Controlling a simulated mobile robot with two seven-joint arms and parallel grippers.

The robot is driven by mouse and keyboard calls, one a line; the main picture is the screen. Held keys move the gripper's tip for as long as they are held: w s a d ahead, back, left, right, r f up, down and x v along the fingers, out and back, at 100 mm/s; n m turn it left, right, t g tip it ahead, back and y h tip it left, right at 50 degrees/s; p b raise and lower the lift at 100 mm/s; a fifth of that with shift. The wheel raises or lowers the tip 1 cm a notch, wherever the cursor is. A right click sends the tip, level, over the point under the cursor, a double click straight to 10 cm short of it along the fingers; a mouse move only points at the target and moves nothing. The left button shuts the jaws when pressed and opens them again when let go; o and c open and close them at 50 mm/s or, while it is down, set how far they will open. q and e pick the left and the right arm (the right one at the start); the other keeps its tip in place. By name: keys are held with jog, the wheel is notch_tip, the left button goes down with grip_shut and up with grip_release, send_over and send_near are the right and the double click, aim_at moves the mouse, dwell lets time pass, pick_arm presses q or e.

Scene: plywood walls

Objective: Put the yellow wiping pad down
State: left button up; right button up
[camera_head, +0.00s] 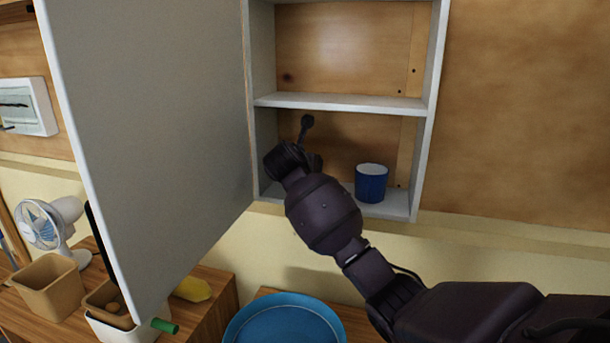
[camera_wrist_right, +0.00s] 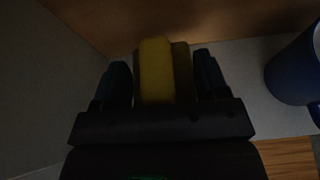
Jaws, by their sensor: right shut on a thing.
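The yellow wiping pad (camera_wrist_right: 156,62) stands upright between the two dark fingers of my right gripper (camera_wrist_right: 163,84) in the right wrist view. The gripper is shut on it. In the head view my right arm reaches into the lower compartment of the open wall cabinet (camera_head: 340,103), at its left side. The wrist hides the pad and fingers there. In the wrist view the pad is over the pale shelf floor, close to the back; I cannot tell whether it touches. My left gripper is not in view.
A blue mug (camera_head: 371,184) stands at the right of the same compartment; it also shows in the wrist view (camera_wrist_right: 294,76). The open grey door (camera_head: 150,130) is on the left. Below are a blue bowl (camera_head: 285,322), a yellow object (camera_head: 193,289) and a fan (camera_head: 45,223).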

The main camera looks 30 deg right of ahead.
jog(key=shift+w+d, duration=0.15)
jog(key=shift+f+p, duration=0.3)
jog(key=shift+f, duration=1.45)
jog(key=shift+f, duration=0.2)
jog(key=o, duration=0.9)
jog(key=shift+r, duration=0.15)
jog(key=shift+r, duration=0.1)
jog(key=b+v, duration=0.1)
jog(key=v, duration=1.1)
